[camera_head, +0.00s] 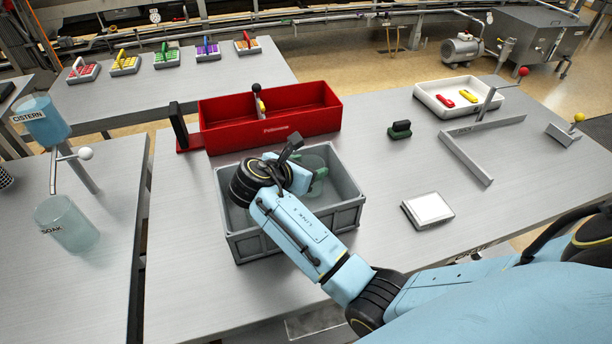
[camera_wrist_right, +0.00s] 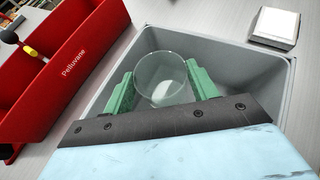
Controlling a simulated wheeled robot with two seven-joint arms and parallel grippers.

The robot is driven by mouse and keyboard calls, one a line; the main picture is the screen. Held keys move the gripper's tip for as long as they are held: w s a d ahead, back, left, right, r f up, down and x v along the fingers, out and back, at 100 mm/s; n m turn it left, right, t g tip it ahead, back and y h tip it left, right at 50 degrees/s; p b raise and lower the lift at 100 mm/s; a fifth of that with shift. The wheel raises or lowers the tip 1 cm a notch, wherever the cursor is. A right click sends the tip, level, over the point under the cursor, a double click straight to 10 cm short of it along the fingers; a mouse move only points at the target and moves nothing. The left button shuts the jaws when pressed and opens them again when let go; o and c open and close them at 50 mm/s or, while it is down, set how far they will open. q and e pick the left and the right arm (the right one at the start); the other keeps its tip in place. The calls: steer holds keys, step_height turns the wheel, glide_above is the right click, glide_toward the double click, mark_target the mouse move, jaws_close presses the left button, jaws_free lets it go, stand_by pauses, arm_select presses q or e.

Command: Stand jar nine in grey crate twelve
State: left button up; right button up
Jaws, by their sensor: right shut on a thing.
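The grey crate (camera_head: 252,246) stands on the near table; its inside also shows in the right wrist view (camera_wrist_right: 228,50). A clear glass jar (camera_wrist_right: 162,80) is between the green fingers of my right gripper (camera_wrist_right: 161,88), which is shut on it. In the wrist view, the jar's round rim shows within the crate's outline. In the head view, my right gripper (camera_head: 317,177) is over the right half of the crate, and my wrist hides much of the inside. I cannot tell whether the jar touches the crate floor. No number is readable on it. My left gripper is not in view.
A red divided box (camera_head: 255,138) stands directly behind the crate. A glass labelled SOAK (camera_head: 72,225) stands on the left table.

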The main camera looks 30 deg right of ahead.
steer(key=shift+f, duration=1.25)
steer(key=shift+f, duration=0.1)
steer(key=o, duration=1)
steer(key=shift+c, duration=0.2)
steer(key=shift+a, duration=0.15)
steer(key=v, duration=1.2)
